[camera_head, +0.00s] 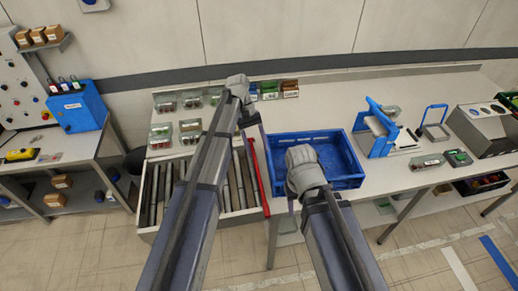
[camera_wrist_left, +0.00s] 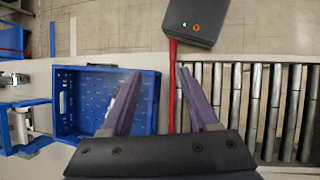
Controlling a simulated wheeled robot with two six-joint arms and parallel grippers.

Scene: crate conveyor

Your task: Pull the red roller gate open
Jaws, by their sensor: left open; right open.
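The red roller gate (camera_head: 257,164) is a thin red bar at the right end of the roller conveyor, beside the blue crate. It also shows in the left wrist view (camera_wrist_left: 172,95), running between the two fingers in the picture. My left gripper (camera_head: 253,117) is open near the far end of the gate. In its wrist view the fingers (camera_wrist_left: 159,73) are apart with nothing gripped; I cannot tell how high they are above the bar. My right gripper (camera_head: 292,202) is open over the near left side of the crate, its fingers partly hidden by its own wrist.
The blue crate (camera_head: 342,185) is close to the gate's right side. Conveyor rollers (camera_head: 227,190) lie to its left. Small bins (camera_head: 161,136) stand behind the rollers. A blue fixture (camera_head: 381,144) stands right of the crate. The bench top (camera_head: 325,105) behind the crate is mostly clear.

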